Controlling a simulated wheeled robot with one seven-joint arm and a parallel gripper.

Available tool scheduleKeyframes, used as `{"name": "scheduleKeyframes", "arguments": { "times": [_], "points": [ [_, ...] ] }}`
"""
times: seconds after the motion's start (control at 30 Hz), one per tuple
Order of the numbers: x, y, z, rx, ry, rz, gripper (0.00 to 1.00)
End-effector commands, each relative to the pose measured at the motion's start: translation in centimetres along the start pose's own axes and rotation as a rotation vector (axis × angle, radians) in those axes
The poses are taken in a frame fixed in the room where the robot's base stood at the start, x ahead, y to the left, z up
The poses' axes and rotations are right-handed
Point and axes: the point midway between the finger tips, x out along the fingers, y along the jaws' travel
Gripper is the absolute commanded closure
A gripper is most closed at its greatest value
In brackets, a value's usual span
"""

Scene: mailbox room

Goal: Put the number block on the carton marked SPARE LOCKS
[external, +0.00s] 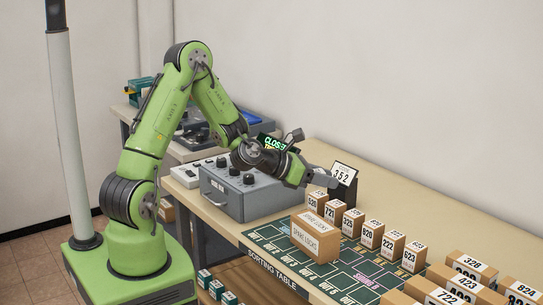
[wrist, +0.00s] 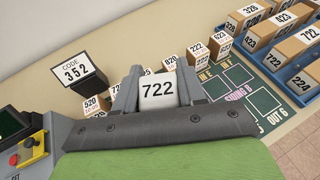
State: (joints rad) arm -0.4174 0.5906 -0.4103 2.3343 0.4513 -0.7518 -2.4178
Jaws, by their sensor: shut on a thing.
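My gripper (external: 322,180) is over the sorting table, near the code sign. In the wrist view my gripper (wrist: 156,92) is shut on a block (wrist: 157,90) whose pale label reads 722, with one finger on each side. In the external view the held block cannot be made out clearly. The brown carton marked SPARE LOCKS (external: 316,240) stands on the green board, below and slightly left of my gripper in the external view. I cannot make it out in the wrist view.
A row of numbered blocks (external: 372,234) stands behind the carton. The code sign reading 352 (external: 342,176) stands by my gripper. A grey control box (external: 238,195) is at left. More numbered blocks (external: 470,268) stand at front right. Green board (external: 360,272) is bare right of the carton.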

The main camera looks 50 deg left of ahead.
Motion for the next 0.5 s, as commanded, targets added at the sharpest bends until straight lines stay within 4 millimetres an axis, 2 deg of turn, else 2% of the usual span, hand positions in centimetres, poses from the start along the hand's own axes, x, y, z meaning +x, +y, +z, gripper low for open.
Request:
{"name": "scheduleKeyframes", "arguments": {
  "times": [0.03,0.1,0.43,0.5],
  "points": [
    [0.7,0.0,-2.0,-0.007,0.007,-0.001,0.89],
    [1.5,0.0,-3.8,-0.008,0.007,-0.001,0.89],
    [3.5,0.0,-8.6,-0.005,0.004,0.000,0.89],
    [3.6,0.1,-9.0,-0.004,0.003,0.001,0.89]
  ]
}}
